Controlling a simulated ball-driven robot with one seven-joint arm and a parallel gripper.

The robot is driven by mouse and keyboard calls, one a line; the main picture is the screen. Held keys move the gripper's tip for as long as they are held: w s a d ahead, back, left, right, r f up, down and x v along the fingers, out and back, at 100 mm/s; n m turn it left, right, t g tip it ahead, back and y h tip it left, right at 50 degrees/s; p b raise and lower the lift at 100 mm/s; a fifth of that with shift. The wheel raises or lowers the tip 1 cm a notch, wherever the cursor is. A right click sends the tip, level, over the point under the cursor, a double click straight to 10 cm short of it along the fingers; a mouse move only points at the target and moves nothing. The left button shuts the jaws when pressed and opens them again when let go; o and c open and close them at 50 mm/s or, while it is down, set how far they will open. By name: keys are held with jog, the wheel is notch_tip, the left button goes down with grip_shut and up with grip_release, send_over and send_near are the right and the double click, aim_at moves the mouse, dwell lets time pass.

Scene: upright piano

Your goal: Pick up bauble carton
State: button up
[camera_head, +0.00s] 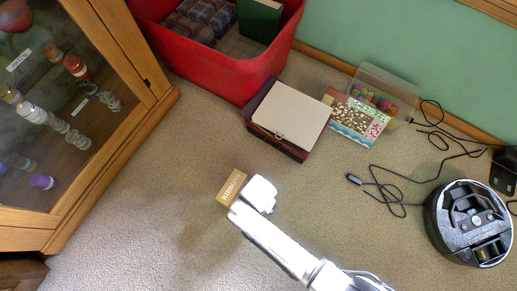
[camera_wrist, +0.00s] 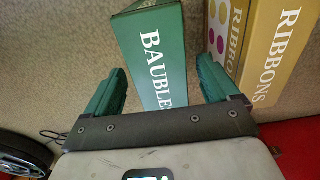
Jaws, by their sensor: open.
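The bauble carton (camera_wrist: 160,45) is a green box with white lettering, seen in the wrist view between the two teal fingers of my gripper (camera_wrist: 163,72). The fingers are open, one on each side of the carton, with a visible gap on the right. The carton's near end is close to the gripper's dark crossbar. In the head view, my gripper (camera_head: 260,194) is low over the carpet beside the ribbon box, and I cannot make out the bauble carton there.
The yellow ribbon box (camera_wrist: 268,50) stands just right of the right finger; it also shows in the head view (camera_head: 231,187). A lidded box (camera_head: 290,112), a red crate (camera_head: 215,68), a glass cabinet (camera_head: 110,165), a clear bin (camera_head: 385,85), cables and a round robot (camera_head: 468,222) surround open carpet.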

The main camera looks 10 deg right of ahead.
jog(key=shift+f, duration=0.45)
jog(key=shift+r, duration=0.1)
jog(key=shift+c, duration=0.4)
grip_shut()
jog(key=shift+r, duration=0.1)
